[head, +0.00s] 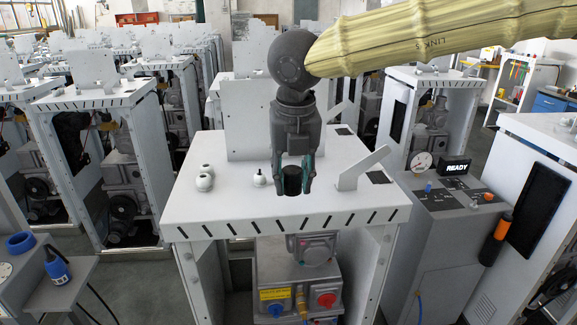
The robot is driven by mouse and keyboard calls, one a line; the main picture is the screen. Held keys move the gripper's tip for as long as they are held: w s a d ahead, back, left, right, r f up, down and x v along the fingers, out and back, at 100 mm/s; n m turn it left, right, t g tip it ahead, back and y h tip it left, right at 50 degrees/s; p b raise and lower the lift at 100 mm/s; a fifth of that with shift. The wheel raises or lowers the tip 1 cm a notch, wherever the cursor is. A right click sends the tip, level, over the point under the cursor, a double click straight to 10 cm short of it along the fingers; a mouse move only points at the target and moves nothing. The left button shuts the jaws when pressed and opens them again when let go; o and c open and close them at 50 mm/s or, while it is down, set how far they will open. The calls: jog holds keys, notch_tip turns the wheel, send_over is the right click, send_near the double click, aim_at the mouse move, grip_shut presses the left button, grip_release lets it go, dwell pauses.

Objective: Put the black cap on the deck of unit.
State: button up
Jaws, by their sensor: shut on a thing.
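My gripper (293,182) is shut on the black cap (292,181), a short dark cylinder between its fingertips. It is over the white deck of the unit (230,209), near the middle of the front half. The gripper points down. I cannot tell from this view whether the cap touches the deck or is a little above it. The deck is flat, with a row of dark slots along its front edge. The gripper and wrist hide part of the deck behind them.
White knobs (204,181) stand on the deck's left, and a small fitting (259,179) is left of the cap. A slanted white bracket (359,168) stands on the right. An upright white panel (247,120) is at the back. A grey console with a READY display (454,167) stands right.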

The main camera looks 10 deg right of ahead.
jog(key=w+p, duration=0.1)
jog(key=w, duration=0.2)
jog(key=w+d+p, duration=0.1)
jog(key=w, duration=0.3)
jog(key=w+d+f+p, duration=0.1)
jog(key=w, duration=0.2)
jog(key=shift+w+f, duration=0.1)
jog(key=shift+w, duration=0.3)
jog(key=shift+s+f+p, duration=0.1)
jog(key=shift+f+p, duration=0.2)
jog(key=shift+f, duration=0.1)
notch_tip(320, 180, down, 3)
jog(key=shift+r+p, duration=0.2)
jog(key=shift+p, duration=0.2)
jog(key=shift+f, duration=0.15)
jog(key=o, duration=1)
notch_tip(320, 180, up, 12)
jog(key=s+b, duration=0.2)
jog(key=shift+b, duration=0.3)
